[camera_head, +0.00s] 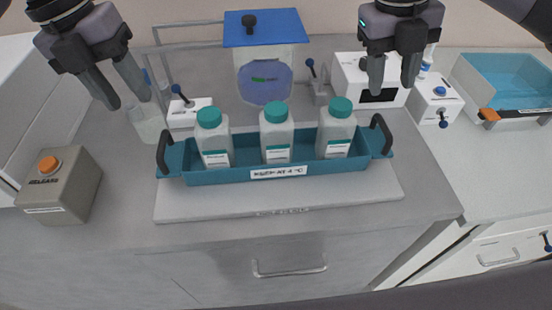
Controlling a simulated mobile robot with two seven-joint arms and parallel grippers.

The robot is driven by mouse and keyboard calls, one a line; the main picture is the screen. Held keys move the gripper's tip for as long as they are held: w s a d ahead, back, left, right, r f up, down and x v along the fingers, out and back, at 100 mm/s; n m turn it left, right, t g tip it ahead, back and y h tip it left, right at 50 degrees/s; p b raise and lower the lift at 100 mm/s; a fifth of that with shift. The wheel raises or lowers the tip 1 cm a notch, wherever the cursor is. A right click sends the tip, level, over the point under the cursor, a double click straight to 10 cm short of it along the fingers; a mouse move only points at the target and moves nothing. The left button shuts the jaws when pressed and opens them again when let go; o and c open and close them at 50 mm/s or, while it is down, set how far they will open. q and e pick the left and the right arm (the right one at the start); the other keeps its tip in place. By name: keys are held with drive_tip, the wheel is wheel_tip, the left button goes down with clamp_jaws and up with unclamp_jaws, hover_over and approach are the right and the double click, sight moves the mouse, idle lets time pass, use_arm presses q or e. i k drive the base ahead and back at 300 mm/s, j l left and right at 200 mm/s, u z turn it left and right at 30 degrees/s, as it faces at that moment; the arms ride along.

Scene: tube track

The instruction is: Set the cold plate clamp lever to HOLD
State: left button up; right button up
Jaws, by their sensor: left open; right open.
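A teal rack (222,178) with two dark end handles holds three white bottles with teal caps and stands on a pale flat plate (330,194). The plate's front lettering is too small to read. Several small levers with dark blue knobs show: one on a white box (186,116) at left, one on a grey mount (319,92) behind the rack, one on a white box (434,103) at right. I cannot tell which is the clamp lever, and no HOLD mark is readable. My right gripper (392,90) is open at back right, before a white device.
A grey box with an orange RELEASE button (49,165) stands at left. A blue-lidded container (264,60) stands behind the rack. A white device (345,74) and a blue basin (505,82) are at right. The counter front is clear.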

sight(175, 89)
drive_tip(key=k, duration=1.5)
